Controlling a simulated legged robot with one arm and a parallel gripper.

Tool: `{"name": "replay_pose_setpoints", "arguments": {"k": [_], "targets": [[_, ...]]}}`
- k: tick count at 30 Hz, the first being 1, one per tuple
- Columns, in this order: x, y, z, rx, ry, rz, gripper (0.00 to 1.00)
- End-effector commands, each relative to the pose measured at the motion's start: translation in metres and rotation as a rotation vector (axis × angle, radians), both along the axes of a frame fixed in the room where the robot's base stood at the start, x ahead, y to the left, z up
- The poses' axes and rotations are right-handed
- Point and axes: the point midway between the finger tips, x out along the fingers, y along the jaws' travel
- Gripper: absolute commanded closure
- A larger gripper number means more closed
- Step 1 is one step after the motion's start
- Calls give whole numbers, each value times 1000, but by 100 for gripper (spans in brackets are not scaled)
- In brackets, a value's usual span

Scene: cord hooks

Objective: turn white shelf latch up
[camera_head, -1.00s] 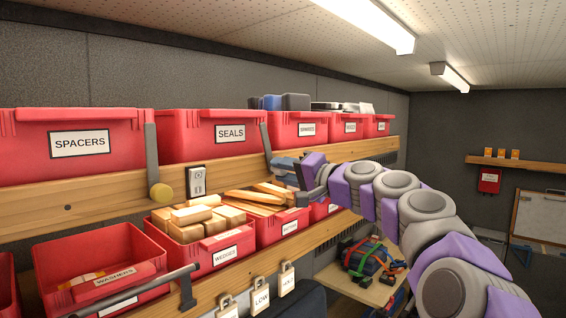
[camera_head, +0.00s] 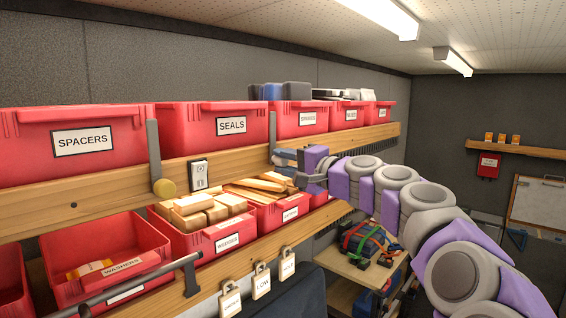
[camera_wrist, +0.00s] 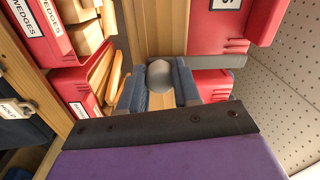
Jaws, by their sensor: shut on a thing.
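The white shelf latch has a grey bar (camera_head: 272,127) on the upper wooden rail, right of the SEALS bin; the bar stands about upright in front of the bins. In the wrist view its pale round knob (camera_wrist: 159,73) sits between my blue fingers, and the bar (camera_wrist: 215,61) runs right from it. My gripper (camera_head: 284,159) is shut on the knob at the bar's lower end; in the wrist view the fingers (camera_wrist: 160,88) lie on both sides of it. In the head view the gripper hides the knob.
Red bins line both shelves, such as SEALS (camera_head: 190,135) and WEDGES (camera_head: 205,250). Padlock-shaped tags (camera_head: 261,281) hang below. Open room lies to the right.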

Motion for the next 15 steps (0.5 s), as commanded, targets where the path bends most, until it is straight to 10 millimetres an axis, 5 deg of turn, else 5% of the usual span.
{"name": "replay_pose_setpoints", "arguments": {"k": [2,3,10,15], "targets": [[1,0,-4,-3,6,-1,100],[2,-1,-5,-3,6,-1,66],[0,0,-3,-3,3,0,44],[-2,3,-1,-3,1,2,42]]}}
